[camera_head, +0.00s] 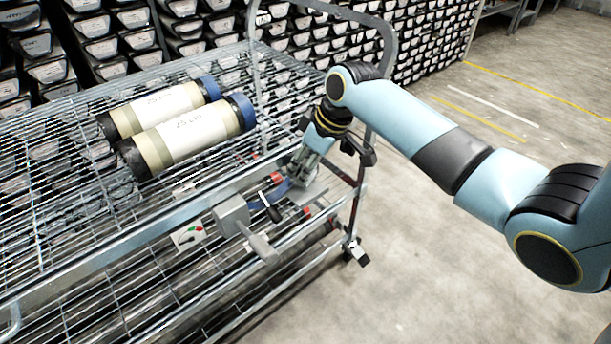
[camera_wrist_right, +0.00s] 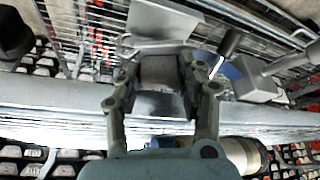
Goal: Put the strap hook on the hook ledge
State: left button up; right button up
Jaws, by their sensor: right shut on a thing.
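My right gripper (camera_head: 297,178) reaches down at the rack's right end, beside the front rail. In the wrist view my right gripper (camera_wrist_right: 162,82) is shut on a grey metal piece (camera_wrist_right: 158,72), which looks like the strap hook. A flat, pale grey plate (camera_wrist_right: 160,20) lies just beyond the fingertips. It may be the hook ledge; I cannot tell whether the held piece touches it. A blue strap (camera_head: 279,190) with a dark handle (camera_head: 270,208) hangs close beside the gripper. My left gripper is not in view.
A grey block (camera_head: 231,215) with a protruding bar (camera_head: 262,246) is on the front rail. Two white core liners (camera_head: 186,137) with blue caps lie on the wire shelf (camera_head: 60,205). Stacked trays fill the back. The floor (camera_head: 440,280) at right is clear.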

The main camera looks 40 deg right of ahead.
notch_tip(320, 180, down, 3)
jog(key=shift+f, duration=0.2)
jog(key=o, duration=1.2)
